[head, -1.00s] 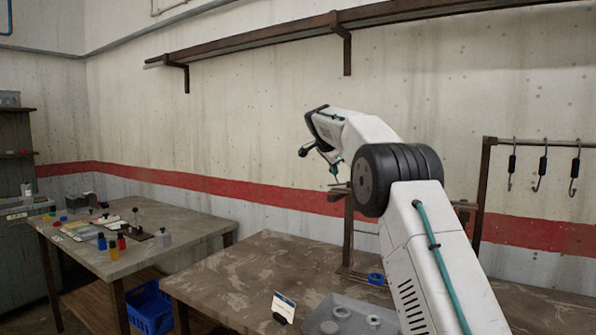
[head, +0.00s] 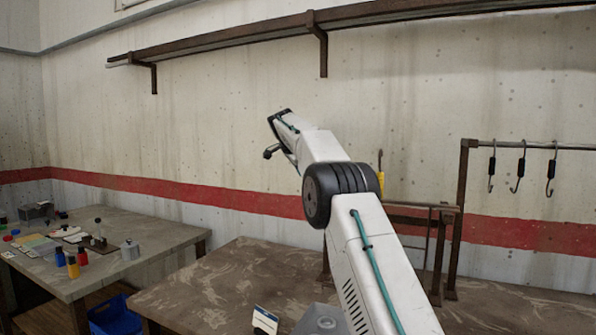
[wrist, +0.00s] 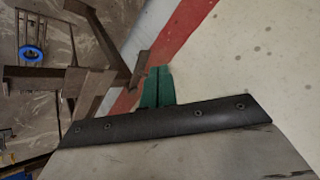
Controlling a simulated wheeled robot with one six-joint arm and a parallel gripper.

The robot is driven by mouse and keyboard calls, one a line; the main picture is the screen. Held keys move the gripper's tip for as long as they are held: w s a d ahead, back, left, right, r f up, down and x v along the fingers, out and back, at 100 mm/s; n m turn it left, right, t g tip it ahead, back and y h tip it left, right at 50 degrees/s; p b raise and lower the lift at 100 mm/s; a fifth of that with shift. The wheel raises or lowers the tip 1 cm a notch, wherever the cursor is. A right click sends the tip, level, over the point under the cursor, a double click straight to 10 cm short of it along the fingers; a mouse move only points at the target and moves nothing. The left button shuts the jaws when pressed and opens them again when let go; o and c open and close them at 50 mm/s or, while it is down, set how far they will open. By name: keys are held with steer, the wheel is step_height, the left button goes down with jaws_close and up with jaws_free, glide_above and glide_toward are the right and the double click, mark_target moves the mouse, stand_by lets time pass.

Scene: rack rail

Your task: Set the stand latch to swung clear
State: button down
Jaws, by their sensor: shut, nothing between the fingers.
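A brown metal stand (head: 420,206) rises from the worktable behind my arm in the head view. A yellow upright piece (head: 381,164) shows just above the stand; I cannot tell whether it is the latch, and no latch is clearly recognisable. My arm hides part of the stand. In the wrist view my gripper (wrist: 157,86) has its green fingers together with nothing between them. Brown bars (wrist: 75,90), seemingly of the stand, lie left of the fingers, and I see no contact. In the head view my wrist is raised in front of the wall, left of the stand.
A rail with several hooks (head: 520,165) stands at the right. A long shelf (head: 230,42) runs along the wall above. The worktable (head: 220,278) carries a small card (head: 265,318). A side table (head: 120,225) holds bottles at left. A blue ring-shaped item (wrist: 30,54) shows in the wrist view.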

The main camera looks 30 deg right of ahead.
steer(key=shift+w+d, duration=0.2)
steer(key=shift+d, duration=0.25)
stand_by(0.4)
steer(key=a+r, duration=0.6)
steer(key=a, duration=0.4)
steer(key=shift+s+r, duration=0.4)
steer(key=shift+s, duration=0.05)
stand_by(0.5)
